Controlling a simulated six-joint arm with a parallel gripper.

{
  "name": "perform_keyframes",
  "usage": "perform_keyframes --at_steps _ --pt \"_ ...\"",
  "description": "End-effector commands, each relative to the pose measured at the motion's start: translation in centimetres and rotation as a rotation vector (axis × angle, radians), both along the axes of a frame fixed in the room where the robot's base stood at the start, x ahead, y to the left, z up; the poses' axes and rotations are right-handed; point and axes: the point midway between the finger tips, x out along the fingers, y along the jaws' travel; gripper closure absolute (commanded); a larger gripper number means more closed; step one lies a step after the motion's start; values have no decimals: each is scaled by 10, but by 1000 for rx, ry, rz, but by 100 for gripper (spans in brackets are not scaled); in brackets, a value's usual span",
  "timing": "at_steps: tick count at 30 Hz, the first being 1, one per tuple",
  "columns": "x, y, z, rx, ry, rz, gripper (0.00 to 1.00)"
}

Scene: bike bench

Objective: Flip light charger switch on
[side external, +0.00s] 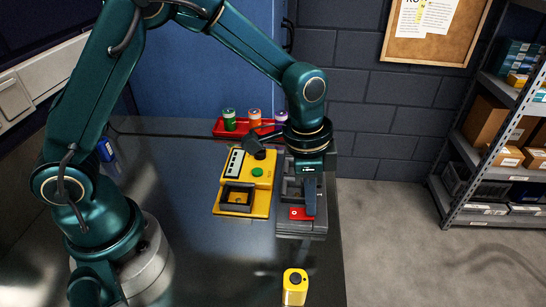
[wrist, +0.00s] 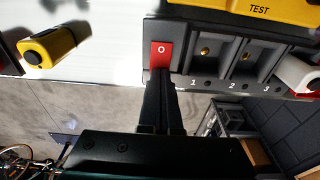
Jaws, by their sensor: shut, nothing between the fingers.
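The light charger (side external: 300,228) is a dark grey block at the right edge of the bench. Its red rocker switch (side external: 297,214) is at its near end. In the wrist view the switch (wrist: 161,55) shows an O mark, beside charger bays (wrist: 204,52) numbered 1, 2 and 3. Bays 1 and 2 look empty; a white and red object (wrist: 298,74) is at bay 3. My gripper (side external: 310,213) points down over the charger beside the switch. Its fingers (wrist: 160,78) are shut and empty, with tips at the switch's lower edge. I cannot tell whether they touch it.
A yellow tester (side external: 258,186) with a green button stands left of the charger. A red tray (side external: 219,130) with coloured bottles is behind. The bench left of the tester is mostly clear.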

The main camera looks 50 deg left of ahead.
Motion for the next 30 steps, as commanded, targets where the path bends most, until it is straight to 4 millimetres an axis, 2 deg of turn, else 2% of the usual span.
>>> perform_keyframes --at_steps 14,30 --pt "1 -1 -4 -1 1 0 100" --pt "-10 10 2 -1 1 0 100"
